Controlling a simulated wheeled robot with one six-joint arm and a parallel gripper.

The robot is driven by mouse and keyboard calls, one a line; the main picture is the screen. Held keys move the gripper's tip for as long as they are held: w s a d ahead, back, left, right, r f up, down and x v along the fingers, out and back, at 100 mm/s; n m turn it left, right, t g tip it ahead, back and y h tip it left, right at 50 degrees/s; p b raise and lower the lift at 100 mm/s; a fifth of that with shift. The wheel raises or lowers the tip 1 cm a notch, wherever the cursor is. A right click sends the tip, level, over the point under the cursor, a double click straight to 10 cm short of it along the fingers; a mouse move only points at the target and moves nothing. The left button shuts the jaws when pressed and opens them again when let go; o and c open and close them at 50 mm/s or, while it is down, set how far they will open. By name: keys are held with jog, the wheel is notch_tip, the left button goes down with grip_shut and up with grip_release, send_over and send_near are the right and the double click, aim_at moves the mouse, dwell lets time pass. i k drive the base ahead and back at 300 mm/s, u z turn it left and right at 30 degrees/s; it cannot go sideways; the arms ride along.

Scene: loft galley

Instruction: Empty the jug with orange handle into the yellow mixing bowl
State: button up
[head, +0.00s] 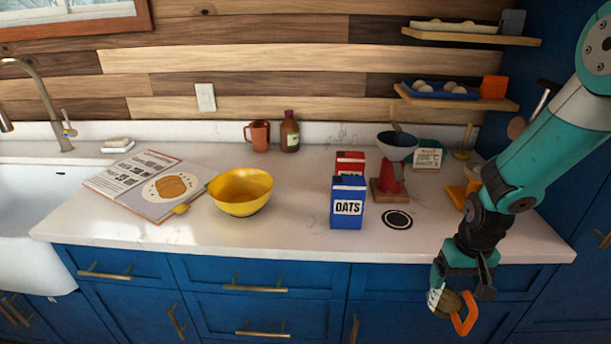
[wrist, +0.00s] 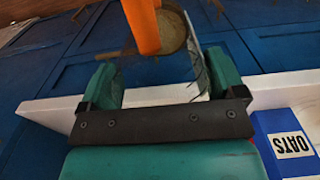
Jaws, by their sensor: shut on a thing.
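The jug with the orange handle (head: 450,304) is held by my gripper (head: 464,285), low in front of the counter's front edge at the right. The jug looks tilted, with a brownish round face and a pale striped side; its contents cannot be made out. The wrist view shows its orange handle (wrist: 140,25) and round brownish part (wrist: 172,35) between the teal fingers (wrist: 162,78). The yellow mixing bowl (head: 240,207) stands upright on the counter, left of centre, well away from my gripper. No contents are clearly visible in it.
A blue oats box (head: 348,205) and a red box (head: 350,161) stand between bowl and gripper. A red scale (head: 390,178) with a dark blue bowl (head: 397,150) is behind. An open book (head: 145,185) and yellow utensil (head: 183,209) lie left of the mixing bowl.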

aim_at(239, 192)
jog(key=z, duration=3.15)
jog(key=k, duration=2.65)
jog(key=u, duration=2)
